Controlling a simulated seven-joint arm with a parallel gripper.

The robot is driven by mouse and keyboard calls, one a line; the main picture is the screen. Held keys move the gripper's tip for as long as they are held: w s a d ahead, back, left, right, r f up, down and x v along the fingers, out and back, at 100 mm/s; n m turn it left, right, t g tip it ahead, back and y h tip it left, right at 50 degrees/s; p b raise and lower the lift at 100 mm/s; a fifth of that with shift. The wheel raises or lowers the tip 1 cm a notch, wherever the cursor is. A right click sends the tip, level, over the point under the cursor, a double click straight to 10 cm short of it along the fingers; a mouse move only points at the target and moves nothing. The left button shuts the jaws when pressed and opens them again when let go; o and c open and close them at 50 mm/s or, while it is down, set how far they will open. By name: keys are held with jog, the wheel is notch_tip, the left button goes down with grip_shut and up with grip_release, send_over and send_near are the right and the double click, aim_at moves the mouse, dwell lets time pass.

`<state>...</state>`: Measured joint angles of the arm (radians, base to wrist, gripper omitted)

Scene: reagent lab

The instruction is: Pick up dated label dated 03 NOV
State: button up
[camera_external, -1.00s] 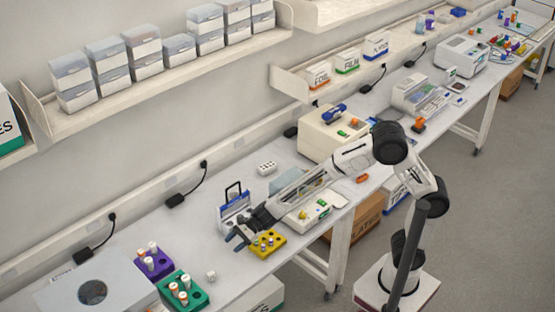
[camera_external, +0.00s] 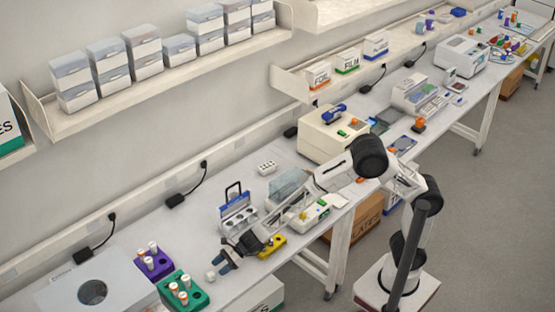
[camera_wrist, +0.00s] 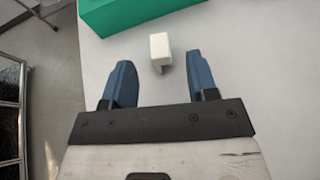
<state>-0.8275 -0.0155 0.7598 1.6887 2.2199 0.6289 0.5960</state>
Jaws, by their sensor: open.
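A small white block-like item (camera_external: 210,276), which may be the dated label, sits on the white bench. No date can be read on it. My gripper (camera_external: 222,264) is open and empty, low over the bench just beside this item. In the wrist view the white item (camera_wrist: 159,46) lies centred between and slightly beyond the blue fingertips of my gripper (camera_wrist: 158,66). The fingers do not appear to touch it.
A green rack (camera_external: 182,293) with several white, orange-marked vials stands left of the white item; its edge shows in the wrist view (camera_wrist: 130,14). A purple rack (camera_external: 153,264) is behind it. A yellow rack (camera_external: 272,246) is right of my gripper. The bench edge is close.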

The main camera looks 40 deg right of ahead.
aim_at(211, 273)
jog(key=shift+x, duration=0.95)
jog(key=shift+x, duration=2.6)
jog(key=c, duration=1)
